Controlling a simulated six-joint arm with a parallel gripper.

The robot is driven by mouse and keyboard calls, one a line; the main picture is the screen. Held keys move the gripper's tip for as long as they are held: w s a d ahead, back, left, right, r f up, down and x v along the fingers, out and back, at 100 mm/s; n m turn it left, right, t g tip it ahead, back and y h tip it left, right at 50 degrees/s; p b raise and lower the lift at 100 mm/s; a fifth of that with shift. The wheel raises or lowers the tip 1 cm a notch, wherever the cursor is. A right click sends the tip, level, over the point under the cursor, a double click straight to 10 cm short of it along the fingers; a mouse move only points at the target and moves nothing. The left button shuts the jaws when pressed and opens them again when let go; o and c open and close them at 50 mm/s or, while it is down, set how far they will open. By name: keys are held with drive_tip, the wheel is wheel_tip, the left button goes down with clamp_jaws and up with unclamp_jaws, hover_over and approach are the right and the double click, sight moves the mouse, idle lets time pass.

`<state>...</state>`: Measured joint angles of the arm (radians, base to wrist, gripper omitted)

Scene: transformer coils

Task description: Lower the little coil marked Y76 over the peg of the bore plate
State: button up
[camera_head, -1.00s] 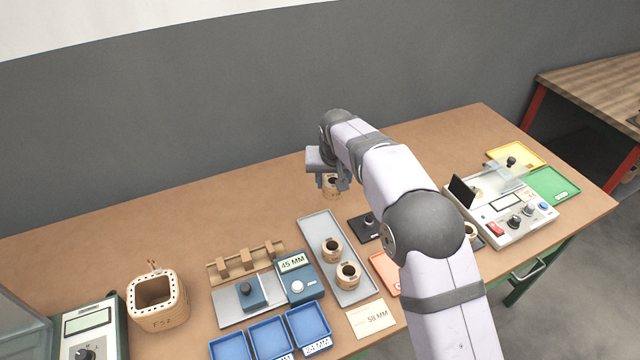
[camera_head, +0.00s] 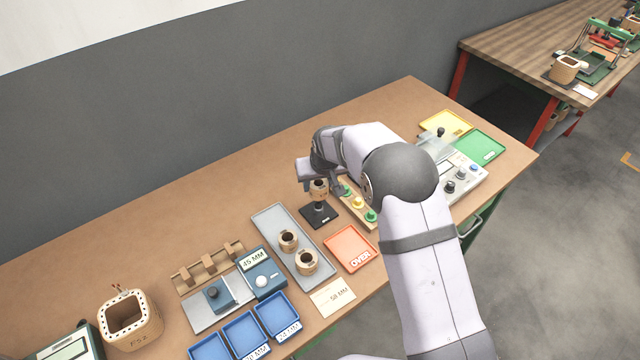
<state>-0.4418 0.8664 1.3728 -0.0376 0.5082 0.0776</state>
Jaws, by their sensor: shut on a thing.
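My gripper (camera_head: 320,184) is shut on a small tan coil (camera_head: 319,190) with a dark bore. The coil is upright; its marking is too small to read. It hangs above the black bore plate (camera_head: 308,222), in line with the dark peg (camera_head: 319,206) as seen from here. The peg's lower part shows beneath the coil. I cannot tell whether the peg's top is inside the bore.
Two coils (camera_head: 288,240) (camera_head: 307,262) stand on the grey tray (camera_head: 268,217). A wooden strip with coloured pegs (camera_head: 358,203) lies close right of the plate, partly behind my arm. An orange OVER tray (camera_head: 349,248) is in front. Bare table lies behind and left.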

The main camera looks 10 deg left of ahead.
sight(318, 203)
idle(0.3)
drive_tip(key=shift+f+b, duration=1.35)
drive_tip(key=shift+f, duration=0.85)
drive_tip(key=shift+f, duration=0.15)
drive_tip(key=shift+f+b, duration=0.8)
drive_tip(key=o, duration=1.6)
drive_tip(key=shift+r, duration=0.1)
